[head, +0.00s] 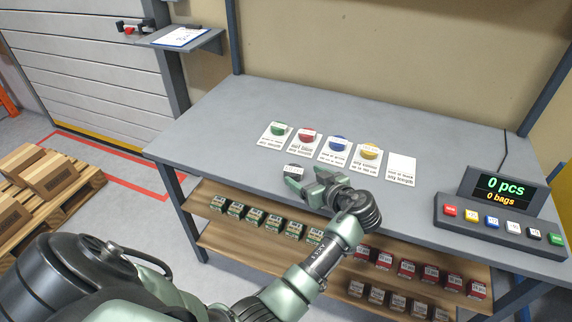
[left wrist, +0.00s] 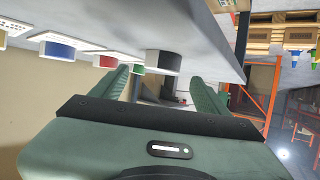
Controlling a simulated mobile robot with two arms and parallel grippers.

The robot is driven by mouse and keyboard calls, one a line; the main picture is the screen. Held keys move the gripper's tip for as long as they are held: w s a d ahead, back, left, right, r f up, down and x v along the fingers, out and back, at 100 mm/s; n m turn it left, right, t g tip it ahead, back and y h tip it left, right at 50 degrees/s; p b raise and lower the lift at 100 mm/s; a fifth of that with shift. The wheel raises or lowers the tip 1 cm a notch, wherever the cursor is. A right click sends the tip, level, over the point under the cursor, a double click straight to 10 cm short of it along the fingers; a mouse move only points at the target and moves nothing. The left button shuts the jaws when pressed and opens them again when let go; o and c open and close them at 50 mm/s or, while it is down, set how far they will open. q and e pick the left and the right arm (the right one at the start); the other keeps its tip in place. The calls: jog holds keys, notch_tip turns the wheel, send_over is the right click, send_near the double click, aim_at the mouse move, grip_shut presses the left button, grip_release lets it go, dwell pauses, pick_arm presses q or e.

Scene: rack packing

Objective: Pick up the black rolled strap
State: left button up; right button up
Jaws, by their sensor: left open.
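The black rolled strap (head: 293,169) stands on the grey table near its front edge, a pale label on its upper side. My left gripper (head: 303,181) is just on the near side of it, low over the table, and partly hides it. In the left wrist view the strap (left wrist: 163,61) shows as a short dark roll with a pale face, on the tabletop. It appears between the two green fingers of my open left gripper (left wrist: 160,77), around the level of their tips. I cannot tell whether either finger touches it. My right gripper is not in view.
Behind the strap, white cards carry a green roll (head: 279,129), a red roll (head: 307,134), a blue roll (head: 338,144) and a yellow roll (head: 369,151). An empty card (head: 401,170) lies right. A button console (head: 496,229) stands far right. Shelves with small boxes (head: 265,224) are below.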

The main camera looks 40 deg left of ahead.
aim_at(293, 168)
pick_arm(q)
jog(key=shift+w+a+f, duration=0.15)
jog(key=shift+w+a, duration=0.05)
jog(key=shift+a, duration=0.4)
jog(key=shift+w+a+f+p, duration=0.1)
jog(key=shift+w+a+p, duration=0.15)
jog(key=shift+a+p, duration=0.45)
jog(key=x, duration=0.3)
jog(key=shift+f, duration=0.15)
jog(key=shift+w+a+f+p, duration=0.1)
jog(key=shift+a+f+p, duration=0.05)
jog(key=shift+a+p, duration=0.15)
jog(key=c, duration=1.4)
jog(key=shift+c, duration=0.3)
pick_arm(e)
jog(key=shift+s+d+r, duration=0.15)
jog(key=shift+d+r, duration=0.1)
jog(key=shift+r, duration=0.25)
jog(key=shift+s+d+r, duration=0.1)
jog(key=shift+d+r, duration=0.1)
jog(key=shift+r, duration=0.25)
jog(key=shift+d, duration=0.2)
